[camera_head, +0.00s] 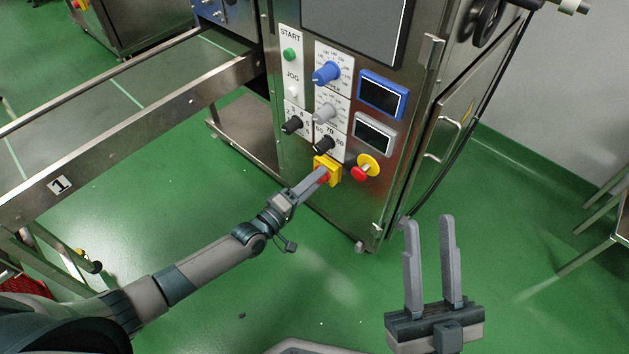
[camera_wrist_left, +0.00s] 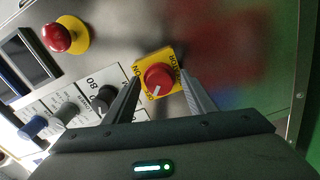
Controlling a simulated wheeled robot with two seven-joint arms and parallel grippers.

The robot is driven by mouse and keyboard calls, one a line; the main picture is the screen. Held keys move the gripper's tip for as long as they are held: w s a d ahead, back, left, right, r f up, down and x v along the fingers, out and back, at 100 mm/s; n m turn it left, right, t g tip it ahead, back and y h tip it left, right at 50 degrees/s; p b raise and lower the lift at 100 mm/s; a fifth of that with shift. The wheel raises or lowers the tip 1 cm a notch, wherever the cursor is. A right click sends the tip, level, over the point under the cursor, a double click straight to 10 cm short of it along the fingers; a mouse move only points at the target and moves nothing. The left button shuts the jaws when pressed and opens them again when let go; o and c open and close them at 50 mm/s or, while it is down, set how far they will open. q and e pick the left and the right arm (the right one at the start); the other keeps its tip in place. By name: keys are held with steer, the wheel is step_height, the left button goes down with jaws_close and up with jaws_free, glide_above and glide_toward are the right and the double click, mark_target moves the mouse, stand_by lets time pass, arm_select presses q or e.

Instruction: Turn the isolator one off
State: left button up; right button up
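The isolator is a red rotary knob on a yellow plate (camera_head: 333,169), low on the front of the steel machine panel. My left gripper (camera_head: 322,174) is at the knob in the head view and partly covers it. In the left wrist view, the red knob (camera_wrist_left: 158,77) sits between the two spread fingers of my left gripper (camera_wrist_left: 160,90), with its white mark toward the lower left. Whether the fingers touch the knob cannot be told. My right gripper (camera_head: 430,225) is open and empty, pointing up over the green floor, away from the panel.
A red emergency-stop button (camera_head: 360,174) on a yellow base is just right of the isolator. Above are a black dial (camera_head: 322,144), a blue dial (camera_head: 326,73) and two small displays. A steel conveyor (camera_head: 130,105) runs at left. The floor before the panel is clear.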

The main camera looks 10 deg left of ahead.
arm_select(q)
steer(key=shift+s, duration=0.15)
steer(key=p+v, duration=0.2)
steer(key=v, duration=1.5)
arm_select(e)
step_height(320, 180, down, 6)
steer(key=w+a+g+h, duration=0.1)
steer(key=g, duration=0.2)
steer(key=shift+w+a+r+g, duration=0.2)
steer(key=shift+a+g, duration=0.2)
